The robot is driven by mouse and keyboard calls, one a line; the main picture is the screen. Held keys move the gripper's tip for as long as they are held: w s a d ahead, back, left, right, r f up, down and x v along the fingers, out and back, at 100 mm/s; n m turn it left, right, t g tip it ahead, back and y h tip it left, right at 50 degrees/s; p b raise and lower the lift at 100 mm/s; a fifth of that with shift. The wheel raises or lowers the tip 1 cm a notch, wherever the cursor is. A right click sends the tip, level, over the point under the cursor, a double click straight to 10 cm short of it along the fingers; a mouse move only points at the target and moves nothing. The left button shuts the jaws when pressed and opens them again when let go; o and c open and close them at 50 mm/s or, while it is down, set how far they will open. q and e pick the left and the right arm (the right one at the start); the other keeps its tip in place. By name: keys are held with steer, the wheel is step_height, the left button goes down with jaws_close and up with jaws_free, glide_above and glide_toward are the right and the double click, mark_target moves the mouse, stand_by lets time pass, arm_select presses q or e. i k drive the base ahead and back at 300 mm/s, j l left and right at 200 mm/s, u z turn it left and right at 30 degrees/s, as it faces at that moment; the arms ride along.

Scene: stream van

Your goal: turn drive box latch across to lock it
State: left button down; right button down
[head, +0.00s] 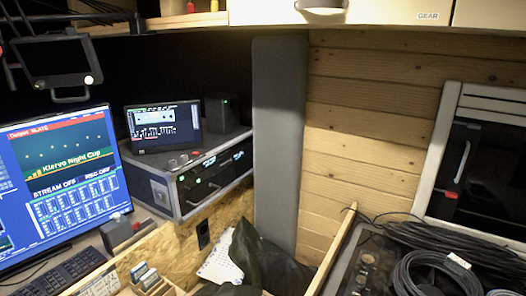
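I cannot make out a drive box or its latch for certain in the head view. A small tray of upright card-like pieces (148,280) sits at the bottom left, cut by the frame edge. A rack case (205,175) with green lights and a grey metal edge stands on the desk; no latch on it can be told. Neither of my grippers is in view.
A large monitor (60,185) and a keyboard (62,275) are at the left. A small screen (163,128) stands on the rack case. Coiled black cables (440,272) lie at the lower right, by a white-framed window (448,150). Cabinets (380,12) hang above.

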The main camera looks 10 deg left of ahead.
mark_target(136, 226)
steer(key=u, duration=1.25)
